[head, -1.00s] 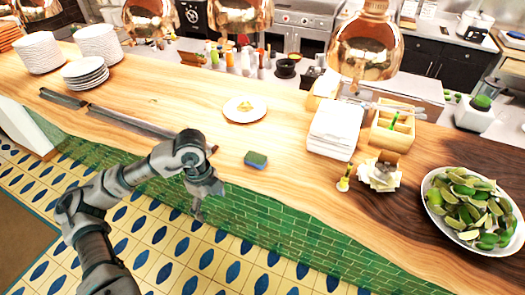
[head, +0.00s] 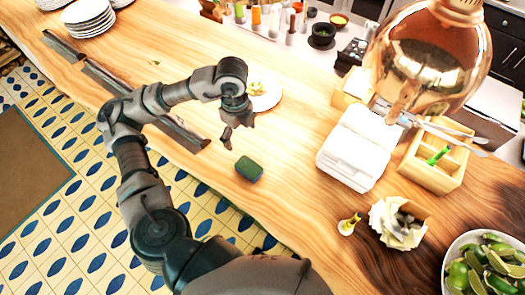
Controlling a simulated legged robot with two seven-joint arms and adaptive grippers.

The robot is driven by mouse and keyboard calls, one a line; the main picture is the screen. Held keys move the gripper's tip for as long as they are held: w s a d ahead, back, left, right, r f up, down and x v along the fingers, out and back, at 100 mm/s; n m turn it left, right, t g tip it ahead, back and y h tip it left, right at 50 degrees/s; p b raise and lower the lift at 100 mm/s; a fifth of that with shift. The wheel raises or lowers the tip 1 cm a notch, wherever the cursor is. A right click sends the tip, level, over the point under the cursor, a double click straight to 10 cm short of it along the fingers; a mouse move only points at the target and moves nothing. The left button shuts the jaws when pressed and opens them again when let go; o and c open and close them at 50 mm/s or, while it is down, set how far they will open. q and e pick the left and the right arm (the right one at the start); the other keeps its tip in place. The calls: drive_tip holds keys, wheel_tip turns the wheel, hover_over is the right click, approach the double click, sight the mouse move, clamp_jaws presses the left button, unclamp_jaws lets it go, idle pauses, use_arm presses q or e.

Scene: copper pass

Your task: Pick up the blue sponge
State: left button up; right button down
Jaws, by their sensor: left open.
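The blue sponge (head: 249,169) lies flat on the wooden counter (head: 292,213) near its front edge. Its top looks dark green, with a thin bluish side. My left gripper (head: 227,143) hangs over the counter, just up and left of the sponge in the head view, pointing down. It is open and empty, and apart from the sponge. My right gripper is not in view.
A plate with food (head: 264,94) sits behind my left gripper. White napkins (head: 356,147), a wooden caddy (head: 434,160), a paper-wrapped item (head: 399,222) and a bowl of limes (head: 489,265) stand right. A copper lamp (head: 428,60) hangs above. Counter around the sponge is clear.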

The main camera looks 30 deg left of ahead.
use_arm(q)
wheel_tip(320, 180, down, 4)
drive_tip(key=a, duration=0.1)
drive_tip(key=p, duration=0.1)
hover_over(242, 161)
drive_tip(key=f, duration=0.7)
drive_tip(key=shift+s+d, duration=0.1)
drive_tip(key=shift+d, duration=0.1)
drive_tip(key=shift+d+f, duration=0.15)
drive_tip(key=shift+f, duration=0.5)
drive_tip(key=shift+f+p, duration=0.3)
drive_tip(key=shift+f, duration=0.1)
drive_tip(key=f, duration=0.2)
drive_tip(key=f+p, duration=0.1)
drive_tip(key=shift+a+f, duration=0.3)
drive_tip(key=shift+f, duration=0.05)
drive_tip(key=shift+a+f, duration=0.2)
drive_tip(key=shift+f, duration=0.2)
drive_tip(key=shift+d+r, duration=0.1)
drive_tip(key=shift+d, duration=0.15)
drive_tip(key=c, duration=0.9)
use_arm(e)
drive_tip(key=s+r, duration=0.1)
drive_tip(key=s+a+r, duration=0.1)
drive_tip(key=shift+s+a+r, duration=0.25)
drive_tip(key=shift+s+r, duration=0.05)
use_arm(q)
drive_tip(key=shift+o, duration=0.2)
